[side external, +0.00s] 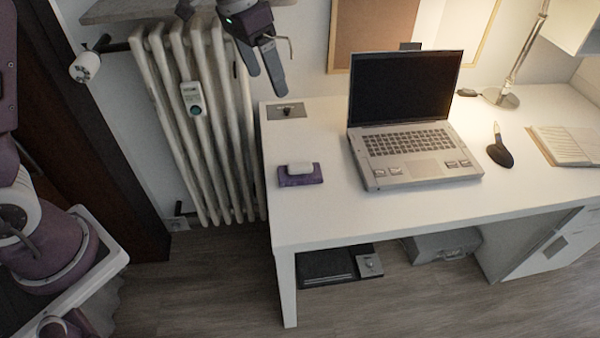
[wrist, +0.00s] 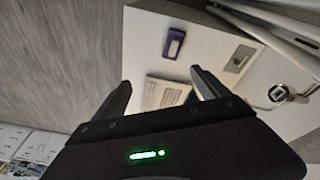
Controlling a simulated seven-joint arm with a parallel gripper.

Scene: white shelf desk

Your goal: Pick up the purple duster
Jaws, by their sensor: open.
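The purple duster (side external: 302,180) lies on the left part of the white desk, near its left edge, with a whitish piece on top. It also shows in the wrist view (wrist: 174,40), beyond the fingers. My gripper (side external: 264,74) hangs in the air at the top of the side view, in front of the wall and radiator, well apart from the duster. Its two fingers are spread with nothing between them. In the wrist view the fingertips (wrist: 161,88) frame a pale rectangular thing that I cannot identify.
An open laptop (side external: 415,145) stands to the right of the duster on the desk (side external: 345,220). A grey plate (side external: 286,111) lies behind the duster. A black mouse-like object (side external: 499,153), a notebook (side external: 563,147) and a lamp (side external: 509,98) are farther right. A radiator (side external: 180,110) stands left of the desk.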

